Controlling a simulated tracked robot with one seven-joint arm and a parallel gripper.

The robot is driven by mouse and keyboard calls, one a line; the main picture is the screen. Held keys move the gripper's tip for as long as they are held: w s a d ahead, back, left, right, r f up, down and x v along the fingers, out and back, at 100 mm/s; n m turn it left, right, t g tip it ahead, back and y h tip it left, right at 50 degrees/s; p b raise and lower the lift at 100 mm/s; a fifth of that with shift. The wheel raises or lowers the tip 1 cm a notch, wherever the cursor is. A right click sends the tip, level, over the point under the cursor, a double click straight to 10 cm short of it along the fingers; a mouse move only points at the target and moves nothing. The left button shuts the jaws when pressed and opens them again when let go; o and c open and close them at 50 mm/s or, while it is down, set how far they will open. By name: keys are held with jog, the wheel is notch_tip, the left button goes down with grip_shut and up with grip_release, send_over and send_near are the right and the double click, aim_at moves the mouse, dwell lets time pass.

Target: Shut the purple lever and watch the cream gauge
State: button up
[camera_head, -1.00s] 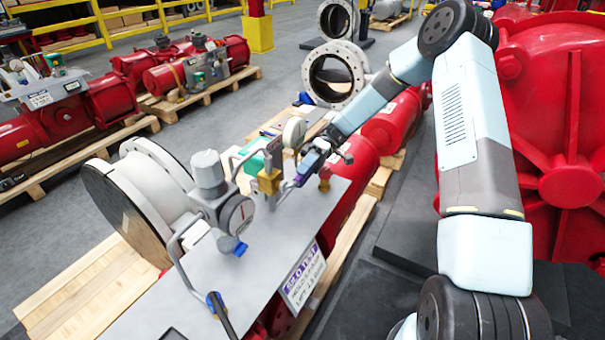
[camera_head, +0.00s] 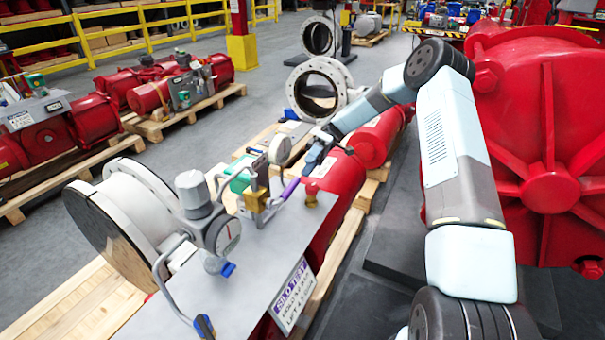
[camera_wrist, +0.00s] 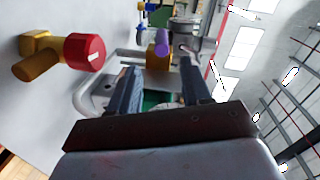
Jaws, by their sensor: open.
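The purple lever (camera_head: 290,188) sticks out to the upper right from a brass valve (camera_head: 256,197) on the grey plate. In the wrist view the purple lever (camera_wrist: 162,46) points roughly at the camera, beyond the fingertips. My gripper (camera_head: 312,160) is just above and right of the lever, apart from it. In the wrist view my gripper (camera_wrist: 162,85) has its two dark fingers spread with nothing held between them.
A nearer gauge (camera_head: 228,236) with a white face and blue-handled valve stands front left. A brass fitting (camera_head: 311,195) sits right of the lever; its red cap (camera_wrist: 84,51) shows in the wrist view. A sign (camera_head: 293,294) hangs on the plate's front edge. Bent grey pipes surround the valve.

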jog(key=shift+w+d, duration=0.35)
jog(key=shift+w, duration=0.25)
jog(key=shift+c, duration=0.4)
